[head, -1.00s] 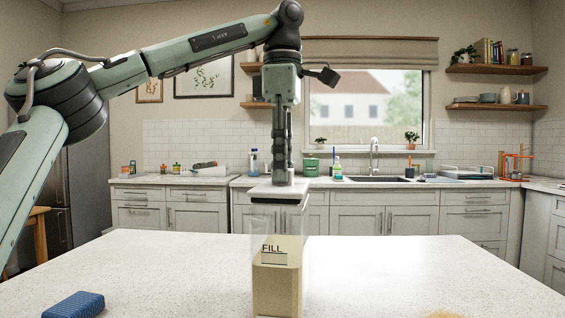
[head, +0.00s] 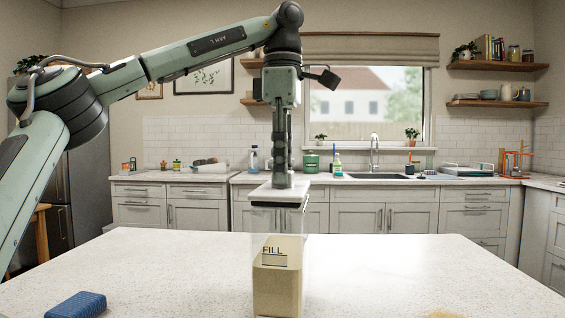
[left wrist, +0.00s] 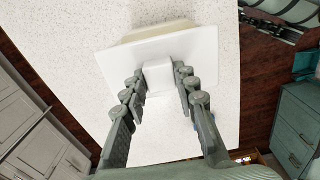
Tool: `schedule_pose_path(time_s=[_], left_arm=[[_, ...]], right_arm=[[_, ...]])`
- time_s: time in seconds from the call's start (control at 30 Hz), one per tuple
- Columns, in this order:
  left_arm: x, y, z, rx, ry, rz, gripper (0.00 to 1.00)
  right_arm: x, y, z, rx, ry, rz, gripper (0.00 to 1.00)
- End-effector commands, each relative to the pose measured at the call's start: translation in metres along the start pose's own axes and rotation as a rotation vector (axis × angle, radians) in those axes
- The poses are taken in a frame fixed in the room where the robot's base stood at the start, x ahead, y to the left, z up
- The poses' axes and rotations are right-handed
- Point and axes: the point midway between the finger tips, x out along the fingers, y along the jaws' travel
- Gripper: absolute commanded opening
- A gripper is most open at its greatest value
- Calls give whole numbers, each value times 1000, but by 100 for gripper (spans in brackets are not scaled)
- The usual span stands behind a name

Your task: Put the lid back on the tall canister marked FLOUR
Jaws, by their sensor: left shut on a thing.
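A tall clear canister (head: 277,285) stands on the near counter, partly filled with a tan powder. The only mark I can read on it is FILL, above a line. My left gripper (head: 283,186) points straight down and is shut on the knob (left wrist: 158,78) of a flat pale lid (head: 262,191). The lid is level at the canister's top; I cannot tell whether it is seated. In the left wrist view, the lid (left wrist: 125,65) hides most of the canister, and a cream-coloured part (left wrist: 155,30) shows past its far edge. My right gripper is not in view.
A blue sponge-like block (head: 77,305) lies at the front left of the pale speckled counter (head: 420,265). A tan patch (head: 443,315) shows at its front edge. The counter around the canister is otherwise clear. A sink (head: 378,176) and kitchen goods are far behind.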

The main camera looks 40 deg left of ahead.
Motion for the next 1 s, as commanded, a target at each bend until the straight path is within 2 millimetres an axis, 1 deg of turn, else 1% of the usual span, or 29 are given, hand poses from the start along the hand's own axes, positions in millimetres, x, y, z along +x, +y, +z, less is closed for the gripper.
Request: schedule_pose_path(time_s=[0.47, 1.0], left_arm=[[0, 0, 0, -1, -1, 1, 0], [8, 0, 0, 0, -1, 1, 0]], right_arm=[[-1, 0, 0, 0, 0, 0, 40], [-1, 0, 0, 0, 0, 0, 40]])
